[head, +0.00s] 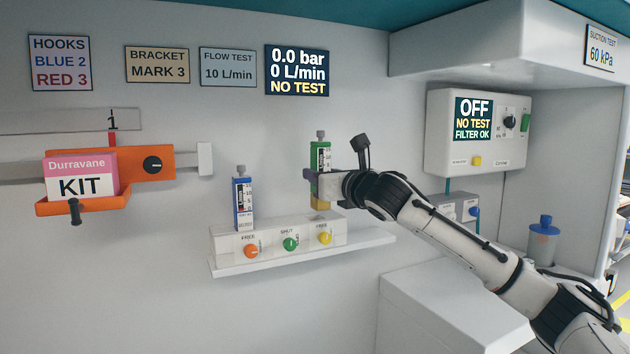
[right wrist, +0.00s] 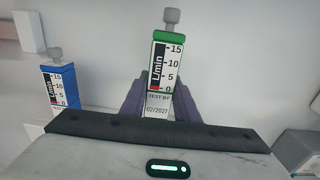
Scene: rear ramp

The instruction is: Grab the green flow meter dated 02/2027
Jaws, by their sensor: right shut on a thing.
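The green flow meter (head: 320,157) is upright at the right end of the white outlet block (head: 225,242), above the yellow knob (head: 325,238). In the right wrist view the green flow meter (right wrist: 164,68) shows a scale to 15 L/min and a label reading TEST BY 02/2027. My right gripper (head: 318,177) is shut on its lower part, one finger on each side, also seen in the right wrist view (right wrist: 158,103). I cannot tell whether its base touches the block. A blue flow meter (head: 243,203) stands at the block's left end. My left gripper is out of view.
The block sits on a white shelf (head: 300,253) with orange, green and yellow knobs. An orange bracket (head: 140,163) holding a KIT box (head: 80,178) is on the wall at left. A suction unit (head: 470,135) hangs at right. A wall display (head: 298,70) reads 0 L/min, NO TEST.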

